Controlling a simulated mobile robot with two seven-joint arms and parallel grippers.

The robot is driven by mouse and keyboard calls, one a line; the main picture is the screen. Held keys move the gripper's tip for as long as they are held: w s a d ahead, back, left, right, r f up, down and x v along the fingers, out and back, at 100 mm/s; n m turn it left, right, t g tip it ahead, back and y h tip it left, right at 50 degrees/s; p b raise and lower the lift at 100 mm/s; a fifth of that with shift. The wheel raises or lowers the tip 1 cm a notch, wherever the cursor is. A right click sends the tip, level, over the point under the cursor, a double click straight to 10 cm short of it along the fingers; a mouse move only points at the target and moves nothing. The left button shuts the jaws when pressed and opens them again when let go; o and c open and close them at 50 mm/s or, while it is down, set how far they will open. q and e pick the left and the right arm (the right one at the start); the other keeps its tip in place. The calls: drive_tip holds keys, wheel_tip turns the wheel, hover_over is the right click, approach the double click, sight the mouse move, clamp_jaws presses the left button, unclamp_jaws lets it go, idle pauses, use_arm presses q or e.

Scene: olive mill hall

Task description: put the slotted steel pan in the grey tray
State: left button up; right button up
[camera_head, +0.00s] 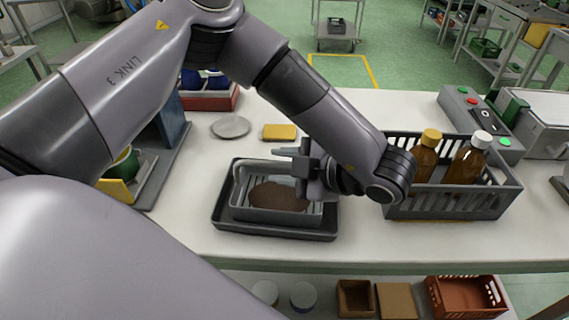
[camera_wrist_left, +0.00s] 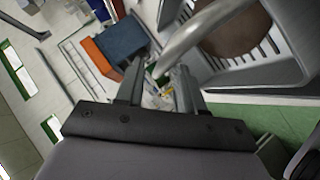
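The slotted steel pan (camera_head: 280,215) has a brown mass in it and slots along its bottom. It lies within the outline of the dark grey tray (camera_head: 226,228) on the white worktop; I cannot tell whether it rests fully on the tray floor. My left gripper (camera_head: 292,162) is over the pan's far right side, its fingers apart. In the left wrist view the pan's curved handle (camera_wrist_left: 195,32) runs close to the tips of the open left gripper (camera_wrist_left: 158,88), with no clear grip. The arm hides part of the pan's right side. My right gripper is not in view.
A grey slotted crate (camera_head: 440,205) with brown bottles stands right of the tray. A yellow sponge-like block (camera_head: 279,132) and a round grey disc (camera_head: 230,127) lie behind it. A blue-grey stand (camera_head: 172,130) is at left. The worktop's front strip is clear.

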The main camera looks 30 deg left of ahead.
use_arm(q)
drive_tip(key=shift+d+r, duration=0.15)
drive_tip(key=b+v, duration=0.1)
drive_tip(key=v, duration=1)
drive_tip(key=shift+d+r, duration=0.2)
drive_tip(key=shift+d, duration=0.1)
